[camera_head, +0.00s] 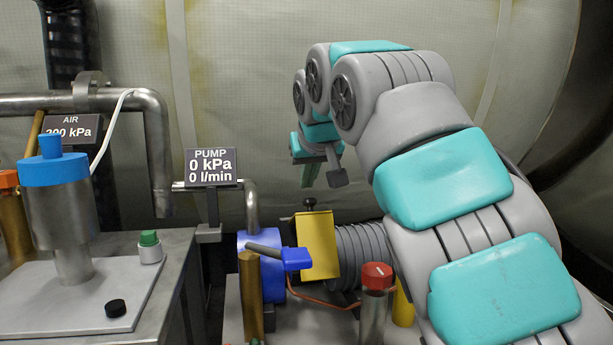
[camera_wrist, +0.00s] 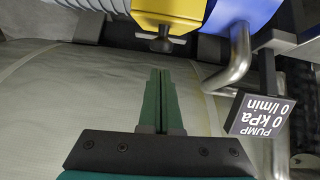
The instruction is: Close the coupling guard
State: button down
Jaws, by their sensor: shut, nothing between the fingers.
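The yellow coupling guard (camera_head: 318,246) sits between the blue pump body (camera_head: 262,268) and the grey ribbed motor (camera_head: 362,252) in the head view. A small dark knob (camera_head: 309,203) sticks up from its top edge. I cannot tell for certain how far the guard is swung open. My gripper (camera_head: 311,177) is above the guard and apart from it. In the wrist view the green fingers (camera_wrist: 158,75) are together and empty, pointing toward the guard (camera_wrist: 172,12) and its knob (camera_wrist: 160,42), with a gap between.
A blue-handled lever (camera_head: 292,258) is just left of the guard, and a red-topped knob (camera_head: 377,275) stands front right. The pump display (camera_head: 211,167) and a metal pipe (camera_head: 252,205) are to the left. A bench (camera_head: 110,290) with a blue-capped vessel is at far left.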

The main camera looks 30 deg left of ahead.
jog(key=shift+s+d+f+b, duration=0.25)
jog(key=shift+f+b, duration=0.05)
jog(key=shift+f, duration=0.3)
jog(key=shift+f, duration=0.2)
